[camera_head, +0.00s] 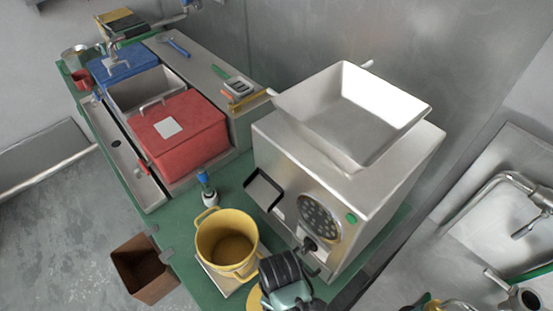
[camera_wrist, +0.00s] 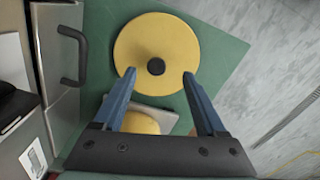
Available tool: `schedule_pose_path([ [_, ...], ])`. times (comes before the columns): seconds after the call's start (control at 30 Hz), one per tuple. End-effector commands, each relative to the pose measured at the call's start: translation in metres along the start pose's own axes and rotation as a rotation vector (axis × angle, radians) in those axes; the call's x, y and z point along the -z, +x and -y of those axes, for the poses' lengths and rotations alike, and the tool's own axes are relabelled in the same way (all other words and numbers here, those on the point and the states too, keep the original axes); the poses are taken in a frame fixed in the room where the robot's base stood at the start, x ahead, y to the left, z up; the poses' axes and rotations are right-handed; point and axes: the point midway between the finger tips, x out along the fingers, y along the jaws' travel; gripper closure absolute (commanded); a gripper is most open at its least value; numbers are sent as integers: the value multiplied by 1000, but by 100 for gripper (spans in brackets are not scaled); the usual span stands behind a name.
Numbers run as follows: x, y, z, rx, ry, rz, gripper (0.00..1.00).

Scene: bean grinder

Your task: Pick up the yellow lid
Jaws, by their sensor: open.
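The yellow lid (camera_wrist: 135,35) is a round disc with a black knob (camera_wrist: 156,66) at its middle, lying on the green tabletop in the wrist view. My gripper (camera_wrist: 158,76) is open, with its two blue fingers apart. In the picture the fingertips overlap the lid's near part, one on each side just below the knob. The knob is not held, and I cannot tell the height of the fingers above the lid. In the head view only a small edge of the lid (camera_head: 254,299) shows, mostly hidden by my arm.
A yellow two-handled pot (camera_head: 228,242) stands on a light plate close to my gripper. The steel grinder (camera_head: 340,170) with its square hopper rises to the right. A red bin (camera_head: 180,130) stands behind, and a brown box (camera_head: 145,268) is beyond the table's left edge.

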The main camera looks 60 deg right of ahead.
Motion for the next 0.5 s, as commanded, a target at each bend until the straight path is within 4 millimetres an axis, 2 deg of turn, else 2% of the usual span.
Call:
schedule_pose_path([
  [0.17,2,9,-1,0,0,-1,26],
  [0.5,10,48,-4,1,0,0,26],
])
